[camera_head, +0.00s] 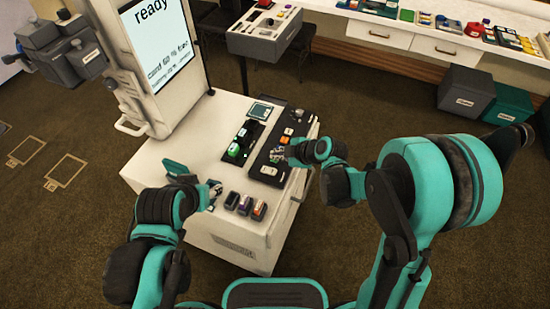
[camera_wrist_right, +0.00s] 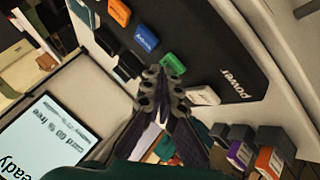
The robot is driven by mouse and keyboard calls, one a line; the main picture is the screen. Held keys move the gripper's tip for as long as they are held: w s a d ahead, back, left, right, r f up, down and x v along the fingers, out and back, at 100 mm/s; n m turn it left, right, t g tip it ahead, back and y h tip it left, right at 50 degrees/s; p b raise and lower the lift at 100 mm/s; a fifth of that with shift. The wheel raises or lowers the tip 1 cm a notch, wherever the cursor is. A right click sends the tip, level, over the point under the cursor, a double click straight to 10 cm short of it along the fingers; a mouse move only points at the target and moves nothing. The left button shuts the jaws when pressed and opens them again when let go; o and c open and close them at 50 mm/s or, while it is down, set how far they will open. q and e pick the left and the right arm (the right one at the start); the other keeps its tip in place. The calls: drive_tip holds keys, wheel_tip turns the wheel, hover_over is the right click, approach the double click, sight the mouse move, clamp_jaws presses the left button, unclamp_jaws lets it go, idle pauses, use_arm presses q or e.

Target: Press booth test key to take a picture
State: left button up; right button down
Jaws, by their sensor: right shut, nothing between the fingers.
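The white booth (camera_head: 185,150) carries an upright screen (camera_head: 158,38) that reads "ready". A black key panel (camera_head: 257,177) lies on its top; it also shows in the right wrist view (camera_wrist_right: 215,62). There I see a blue key (camera_wrist_right: 146,37), a green key (camera_wrist_right: 172,63), an orange key (camera_wrist_right: 186,28) and a white key (camera_wrist_right: 202,95) near the word "power". I cannot read which is the test key. My right gripper (camera_head: 280,154) is shut and empty over the panel, its tips (camera_wrist_right: 163,76) close to the green key; contact is unclear. My left gripper (camera_head: 214,188) is by the booth's front left; its jaws are too small to judge.
Several small dark boxes (camera_head: 245,204) stand at the booth top's front edge, near my left gripper. A black device with a green button (camera_head: 234,150) sits left of the panel. A drawer counter (camera_head: 395,36) and a grey bin (camera_head: 466,92) stand behind.

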drive_tip(key=shift+f, duration=0.15)
idle(0.4)
drive_tip(key=shift+r+p, duration=0.5)
drive_tip(key=shift+r, duration=0.35)
wheel_tip(320, 180, up, 5)
drive_tip(key=p, duration=0.4)
idle(0.6)
